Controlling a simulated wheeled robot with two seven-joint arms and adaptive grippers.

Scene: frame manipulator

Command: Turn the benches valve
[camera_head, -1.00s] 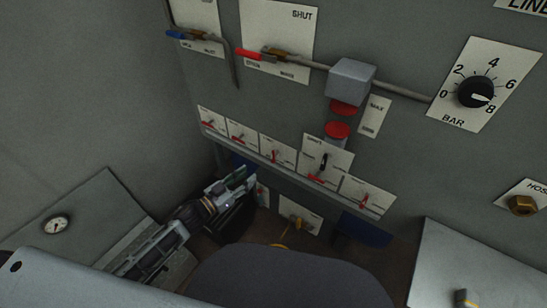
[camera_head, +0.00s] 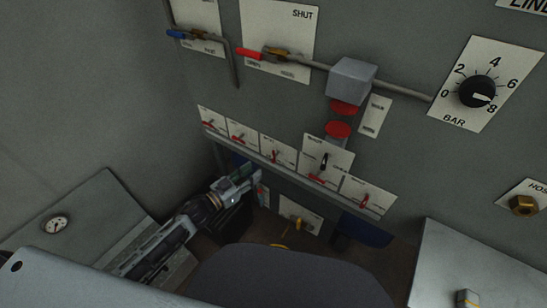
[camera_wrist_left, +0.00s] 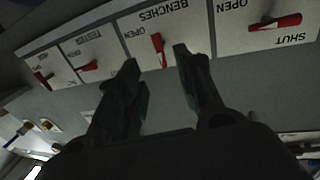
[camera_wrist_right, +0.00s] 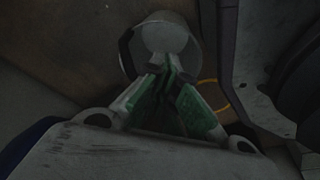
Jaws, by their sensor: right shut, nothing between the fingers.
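The benches valve is a small red lever (camera_wrist_left: 158,50) on a white plate marked BENCHES and OPEN, upside down in the left wrist view. The lever stands roughly upright there. In the head view it appears to be the third lever (camera_head: 275,156) in the low row. My left gripper (camera_head: 252,179) is just below that row. In the left wrist view its fingers (camera_wrist_left: 156,60) are apart and empty; the lever appears between the fingertips, beyond them. Contact is not visible. My right gripper (camera_wrist_right: 166,72) is shut and empty; I see it only in the right wrist view.
A tester lever (camera_wrist_left: 88,66) and another red lever (camera_wrist_left: 275,22) flank the benches plate. A ledge (camera_head: 290,172) runs under the row. Above are a grey box (camera_head: 351,81) on a pipe and a bar dial (camera_head: 477,92). A grey cylinder (camera_wrist_right: 165,40) is beyond my right fingertips.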

